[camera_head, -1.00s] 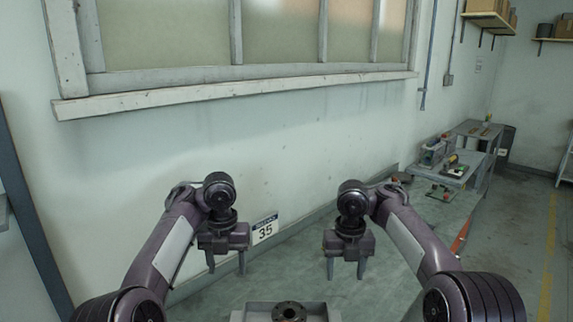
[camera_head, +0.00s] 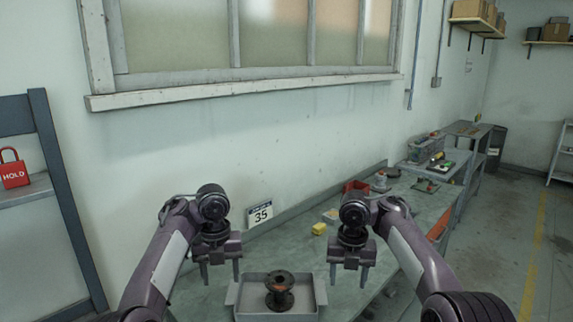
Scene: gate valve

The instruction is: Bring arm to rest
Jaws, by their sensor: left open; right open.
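My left gripper (camera_head: 219,272) hangs fingers down above the workbench, left of the grey tray (camera_head: 231,295). Its two fingers are apart with nothing between them. My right gripper (camera_head: 348,276) hangs the same way to the right of the tray, also open and empty. Both arms are bent, with their forearms coming up from the lower corners. A dark flanged valve part (camera_head: 280,291) stands in the tray between the two grippers, apart from both.
A yellow block (camera_head: 319,229) and a red bin (camera_head: 356,187) are at the bench's back. A white 35 sign (camera_head: 260,215) is at the wall. A shelf with a red HOLD padlock (camera_head: 14,168) stands at left. Floor (camera_head: 500,230) at right is clear.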

